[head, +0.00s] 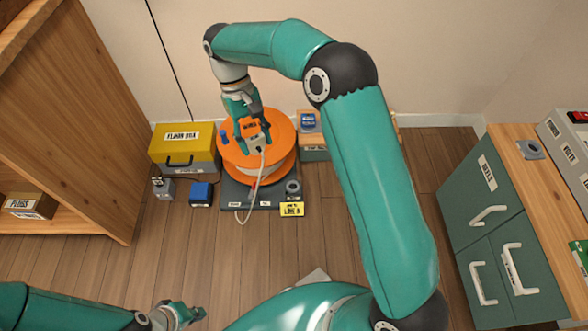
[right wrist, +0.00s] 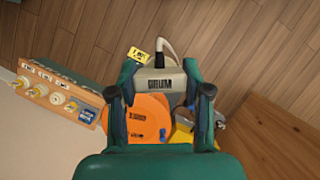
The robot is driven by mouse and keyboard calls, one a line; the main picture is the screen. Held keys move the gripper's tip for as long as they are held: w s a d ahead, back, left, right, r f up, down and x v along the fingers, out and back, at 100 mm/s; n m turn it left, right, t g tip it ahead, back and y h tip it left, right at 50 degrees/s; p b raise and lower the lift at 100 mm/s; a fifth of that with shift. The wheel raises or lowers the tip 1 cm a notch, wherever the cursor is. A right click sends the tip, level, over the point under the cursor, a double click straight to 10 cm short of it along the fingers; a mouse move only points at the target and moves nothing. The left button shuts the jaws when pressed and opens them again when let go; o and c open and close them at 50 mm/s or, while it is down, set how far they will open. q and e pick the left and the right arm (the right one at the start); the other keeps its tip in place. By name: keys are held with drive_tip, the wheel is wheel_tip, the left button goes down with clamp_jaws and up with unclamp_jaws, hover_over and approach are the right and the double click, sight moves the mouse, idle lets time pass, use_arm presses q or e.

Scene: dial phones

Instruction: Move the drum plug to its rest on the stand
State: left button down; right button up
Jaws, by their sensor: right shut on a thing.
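The drum plug (right wrist: 163,84), a pale block labelled DRUM with a white cable, is between the fingers of my right gripper (right wrist: 165,100). In the head view my right gripper (head: 254,138) is shut on the plug (head: 257,145), over the orange drum (head: 283,160). The white cable (head: 256,186) hangs down the drum's front and loops near the floor. The dark stand (head: 235,190) lies under the drum, with small labels on its front edge and a dark round part (head: 293,187) at its right. My left gripper (head: 184,314) is low at the bottom left, empty and apparently open.
A yellow-topped box (head: 184,142) stands left of the drum, with a blue block (head: 201,192) before it. A yellow tag (head: 292,209) is at the stand's front right.

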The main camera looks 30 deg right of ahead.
drive_tip(key=shift+w+a+f, duration=0.1)
drive_tip(key=shift+w+a, duration=0.15)
drive_tip(key=shift+a, duration=0.15)
drive_tip(key=shift+w+f+n+h, duration=0.25)
drive_tip(key=shift+w+n+h, duration=0.25)
drive_tip(key=shift+n, duration=0.4)
drive_tip(key=w+d+f+n+t+h+b, duration=0.1)
drive_tip(key=w+d+f+n+t, duration=0.25)
drive_tip(key=w+f+n, duration=0.6)
drive_tip(key=w+d+f+n+t+h+b, duration=0.1)
drive_tip(key=w+d+f+n+t+h, duration=0.25)
drive_tip(key=n, duration=1.15)
drive_tip(key=s+d+f+n+y+b, duration=0.1)
drive_tip(key=s+d+f+n+b, duration=0.1)
drive_tip(key=f, duration=0.8)
drive_tip(key=s+d+f+n+t+y+b, duration=0.1)
drive_tip(key=d+f+n+b, duration=0.3)
drive_tip(key=f, duration=0.6)
drive_tip(key=s+d+f+n+y+b, duration=0.3)
drive_tip(key=f, duration=0.7)
drive_tip(key=shift+s+d+f+n+t, duration=0.1)
drive_tip(key=shift+s+d+n+t, duration=0.15)
drive_tip(key=shift+s+t, duration=0.15)
drive_tip(key=shift+f, duration=0.1)
